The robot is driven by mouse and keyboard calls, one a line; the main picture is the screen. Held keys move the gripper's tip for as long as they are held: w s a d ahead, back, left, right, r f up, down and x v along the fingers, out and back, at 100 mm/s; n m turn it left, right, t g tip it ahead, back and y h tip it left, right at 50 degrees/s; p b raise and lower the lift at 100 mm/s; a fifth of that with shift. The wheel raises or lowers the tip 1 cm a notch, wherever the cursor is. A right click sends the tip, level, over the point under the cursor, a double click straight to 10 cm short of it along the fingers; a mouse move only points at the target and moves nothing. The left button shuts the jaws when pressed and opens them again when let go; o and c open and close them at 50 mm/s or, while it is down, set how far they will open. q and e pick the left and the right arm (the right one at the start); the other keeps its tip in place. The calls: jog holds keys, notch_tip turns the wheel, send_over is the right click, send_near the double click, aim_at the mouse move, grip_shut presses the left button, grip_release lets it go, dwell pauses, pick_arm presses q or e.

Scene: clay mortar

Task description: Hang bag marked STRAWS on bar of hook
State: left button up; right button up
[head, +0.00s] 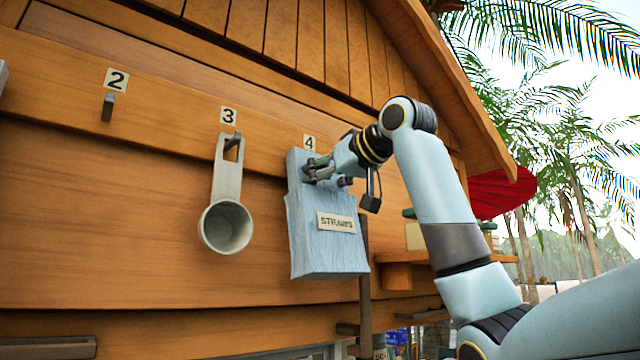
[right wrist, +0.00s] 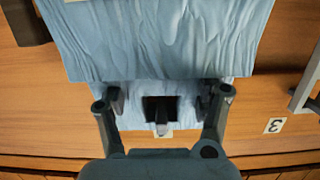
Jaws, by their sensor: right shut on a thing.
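The light blue bag (head: 312,255) with a STRAWS label (head: 336,223) hangs upright against the wooden wall, just below number plate 4 (head: 309,142). My right gripper (head: 318,172) is shut on the upper part of the bag. In the right wrist view the bag (right wrist: 165,40) fills the top, and its flap sits between my fingers (right wrist: 160,100). The flap has a dark square opening, and a grey hook bar (right wrist: 161,128) shows at it. I cannot tell whether the bar passes fully through. In the head view this hook is hidden. My left gripper is out of view.
A grey scoop (head: 227,225) hangs from the hook under plate 3 (head: 228,115), left of the bag. The hook (head: 108,106) under plate 2 is empty. A wooden shelf (head: 400,276) and a dark post (head: 364,300) are to the bag's right.

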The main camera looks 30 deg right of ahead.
jog(key=shift+f, duration=0.15)
jog(key=o, duration=1.8)
jog(key=shift+s, duration=0.1)
